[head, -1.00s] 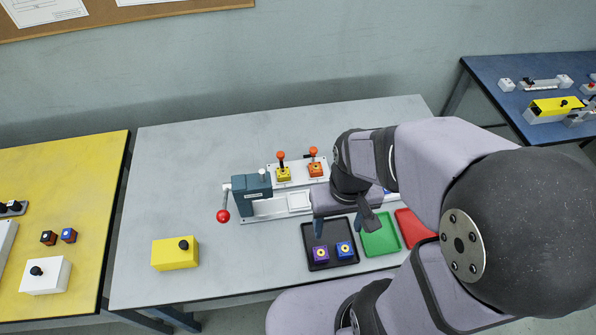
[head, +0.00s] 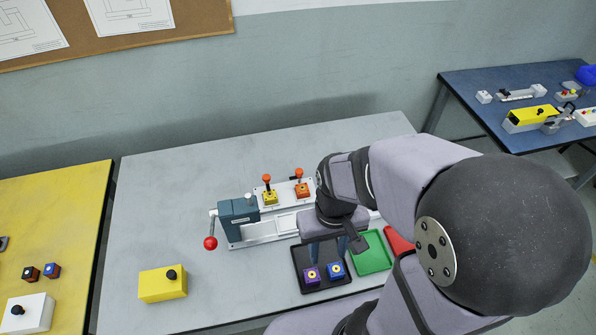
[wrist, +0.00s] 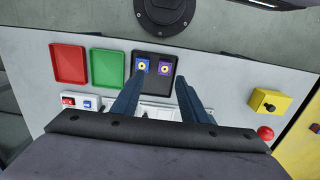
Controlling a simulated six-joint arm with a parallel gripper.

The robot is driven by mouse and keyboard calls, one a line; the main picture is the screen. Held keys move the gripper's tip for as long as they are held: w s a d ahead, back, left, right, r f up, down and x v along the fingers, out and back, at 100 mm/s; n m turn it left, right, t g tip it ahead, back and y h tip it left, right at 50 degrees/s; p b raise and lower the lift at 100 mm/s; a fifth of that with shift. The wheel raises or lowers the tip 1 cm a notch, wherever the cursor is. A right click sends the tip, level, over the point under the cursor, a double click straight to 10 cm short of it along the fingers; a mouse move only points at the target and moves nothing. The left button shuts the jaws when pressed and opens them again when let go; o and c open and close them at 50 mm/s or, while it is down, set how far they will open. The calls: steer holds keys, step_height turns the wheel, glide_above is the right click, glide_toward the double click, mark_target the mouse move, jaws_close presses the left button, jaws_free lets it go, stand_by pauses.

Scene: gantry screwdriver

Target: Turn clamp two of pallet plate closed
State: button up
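A pale plate (head: 284,188) on the grey table carries a yellow block (head: 270,198) and an orange block (head: 302,191). Each block has an upright orange-topped handle. I cannot tell which one is clamp two. My gripper (head: 330,250) is to the right and in front of these blocks, pointing down over the black tray. In the wrist view my gripper (wrist: 160,82) has its two fingers apart with nothing between them. The blocks with handles do not show in the wrist view.
The black tray (head: 301,286) holds a purple and a blue block. Green (head: 373,252) and red (head: 399,241) trays lie to its right. A dark blue-grey fixture (head: 238,219) with a red-ball lever (head: 210,243) stands left. A yellow box (head: 162,285) is at front left.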

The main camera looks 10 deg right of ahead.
mark_target(299, 171)
step_height(299, 171, down, 7)
steer(key=g+b, duration=0.1)
steer(key=g, duration=0.2)
steer(key=w+f+t, duration=0.1)
steer(key=w+f, duration=0.1)
steer(key=w, duration=0.5)
steer(key=w+d+f+t, duration=0.1)
steer(key=w+f, duration=0.1)
steer(key=w, duration=0.5)
steer(key=w+f+t, duration=0.1)
steer(key=w+f, duration=0.1)
steer(key=w, duration=0.5)
steer(key=shift+w+d+t+h+b, duration=0.25)
steer(key=shift+d+t+h+b, duration=0.05)
steer(key=shift+t+h+b, duration=0.1)
steer(key=w+r+m+t, duration=0.2)
steer(key=w+r+t, duration=0.2)
steer(key=w, duration=0.7)
steer(key=shift+w+r+m, duration=0.3)
steer(key=shift+r, duration=0.45)
steer(key=shift+f, duration=0.15)
steer(key=shift+p+x, duration=1.15)
steer(key=shift+x, duration=2.35)
